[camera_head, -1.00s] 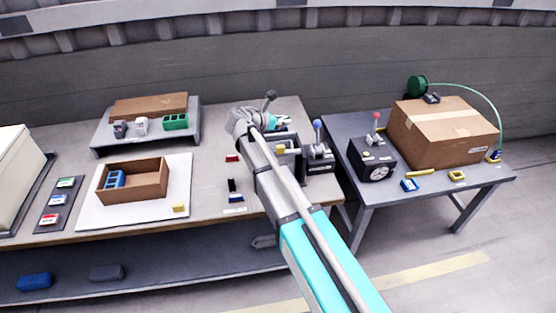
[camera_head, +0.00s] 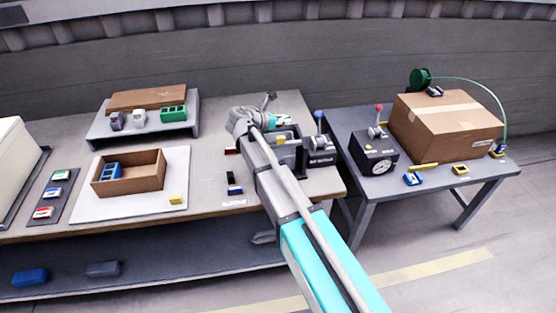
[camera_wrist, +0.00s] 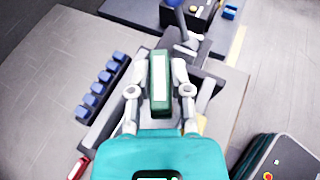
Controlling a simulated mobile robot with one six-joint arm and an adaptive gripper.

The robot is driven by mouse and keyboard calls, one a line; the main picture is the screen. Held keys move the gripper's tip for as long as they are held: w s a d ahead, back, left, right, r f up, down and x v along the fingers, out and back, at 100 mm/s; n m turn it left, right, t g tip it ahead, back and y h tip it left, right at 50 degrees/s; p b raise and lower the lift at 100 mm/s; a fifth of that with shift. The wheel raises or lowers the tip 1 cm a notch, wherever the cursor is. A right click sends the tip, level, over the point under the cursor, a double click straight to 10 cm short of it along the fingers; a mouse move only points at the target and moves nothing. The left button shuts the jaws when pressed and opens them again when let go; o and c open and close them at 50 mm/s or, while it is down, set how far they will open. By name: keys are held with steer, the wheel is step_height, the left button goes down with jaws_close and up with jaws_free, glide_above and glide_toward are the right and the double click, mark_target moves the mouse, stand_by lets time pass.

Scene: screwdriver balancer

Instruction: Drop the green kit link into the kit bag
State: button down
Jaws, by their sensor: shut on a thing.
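My gripper (camera_wrist: 160,82) is shut on a green link (camera_wrist: 153,69) with a pale top face, seen between its two fingers in the wrist view. It holds the link above a grey fixture beside the black lever box. In the head view my gripper's teal body (camera_head: 283,119) is over the back right of the long table, and the held link cannot be made out there. I cannot pick out a kit bag for certain in either view.
The black lever box (camera_head: 319,154) with a blue knob stands close to my gripper. A row of blue blocks (camera_wrist: 101,86) lies left of my gripper. An open cardboard box (camera_head: 151,184) stands left.

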steer(key=shift+f+b, duration=0.7)
steer(key=shift+f, duration=0.3)
steer(key=shift+c, duration=2.4)
jaws_free()
steer(key=shift+r, duration=0.15)
